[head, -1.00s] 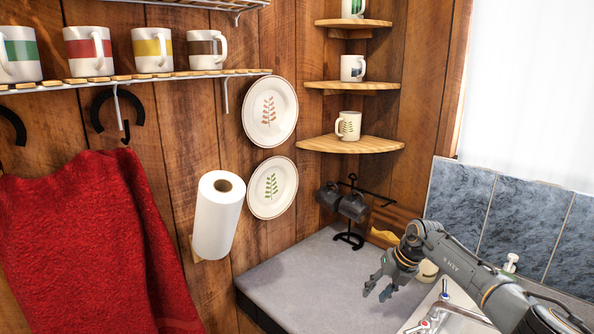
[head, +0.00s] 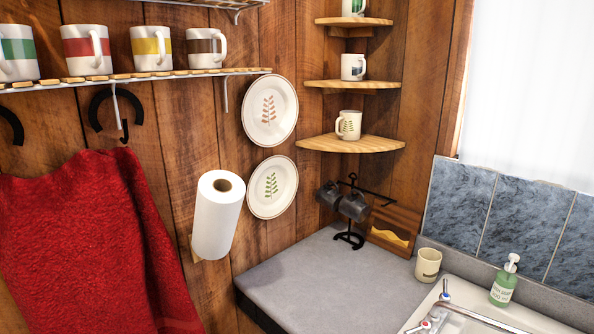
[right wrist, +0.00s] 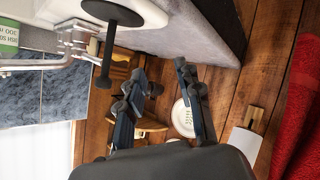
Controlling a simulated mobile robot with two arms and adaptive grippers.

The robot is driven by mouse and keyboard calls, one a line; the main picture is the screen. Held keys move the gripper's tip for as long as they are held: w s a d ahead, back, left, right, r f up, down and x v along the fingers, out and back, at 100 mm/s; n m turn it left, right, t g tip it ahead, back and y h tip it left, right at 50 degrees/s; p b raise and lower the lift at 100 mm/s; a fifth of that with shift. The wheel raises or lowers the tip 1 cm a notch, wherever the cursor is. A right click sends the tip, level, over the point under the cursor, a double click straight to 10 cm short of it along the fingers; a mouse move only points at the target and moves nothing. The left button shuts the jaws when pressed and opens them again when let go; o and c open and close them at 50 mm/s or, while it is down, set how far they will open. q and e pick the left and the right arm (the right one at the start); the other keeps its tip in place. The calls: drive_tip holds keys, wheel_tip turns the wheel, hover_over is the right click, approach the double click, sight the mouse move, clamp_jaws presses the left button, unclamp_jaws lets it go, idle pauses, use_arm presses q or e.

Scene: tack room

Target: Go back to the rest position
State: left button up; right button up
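My right gripper (right wrist: 162,72) shows in the right wrist view, with its two fingers apart and nothing between them. Neither of my grippers shows in the head view, and my left gripper is in no frame. A beige mug (head: 428,265) stands upright on the grey counter (head: 330,275) beside the sink (head: 455,318). A black mug stand (head: 350,239) with dark mugs stands at the back of the counter.
A green soap bottle (head: 503,283) stands behind the sink. A paper towel roll (head: 217,215) and a red cloth (head: 95,245) are on the wooden wall. Corner shelves (head: 350,145) hold mugs.

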drive_tip(key=s+d+f+m+g, duration=0.25)
drive_tip(key=s+g, duration=0.25)
drive_tip(key=s, duration=0.8)
drive_tip(key=s+d+f+m+g, duration=0.1)
drive_tip(key=s+d+f+g, duration=0.2)
drive_tip(key=s, duration=0.9)
wheel_tip(320, 180, down, 32)
drive_tip(key=s+a+g+b, duration=0.1)
drive_tip(key=s+g+b, duration=0.1)
drive_tip(key=b, duration=0.4)
drive_tip(key=s+d+f+b, duration=0.1)
drive_tip(key=s+f+b, duration=0.1)
drive_tip(key=s+f, duration=0.6)
drive_tip(key=s+d+f+g+b, duration=0.1)
drive_tip(key=s+f+b, duration=0.1)
drive_tip(key=s+f, duration=0.6)
wheel_tip(320, 180, down, 4)
drive_tip(key=shift+s+d+f+g, duration=0.2)
drive_tip(key=shift+d+g, duration=0.1)
drive_tip(key=shift+d, duration=0.1)
